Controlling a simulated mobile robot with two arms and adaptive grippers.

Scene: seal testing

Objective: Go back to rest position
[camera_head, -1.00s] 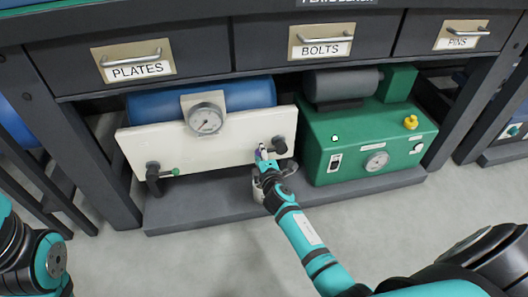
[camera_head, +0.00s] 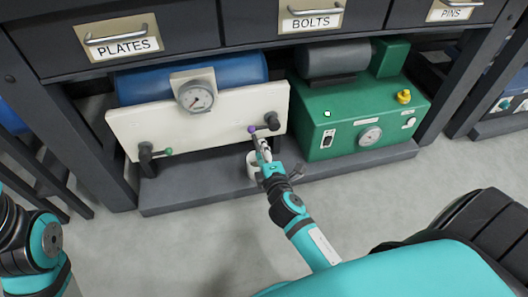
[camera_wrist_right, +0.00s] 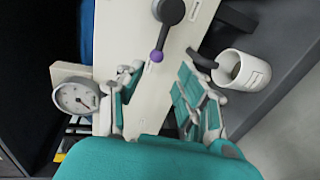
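My right gripper (camera_head: 258,143) is in front of the cream panel (camera_head: 195,125), just below a dark valve handle with a purple knob (camera_head: 251,129). In the right wrist view my right gripper (camera_wrist_right: 160,85) has its two fingers apart with nothing between them. The purple knob (camera_wrist_right: 157,56) lies beyond the fingertips, apart from them. Of my left arm only a teal and black link shows at the lower left of the head view; its gripper is out of view.
A white cup (camera_wrist_right: 243,70) stands beside the right gripper, on the grey shelf (camera_head: 190,190). Drawers overhang above. Open floor lies in front.

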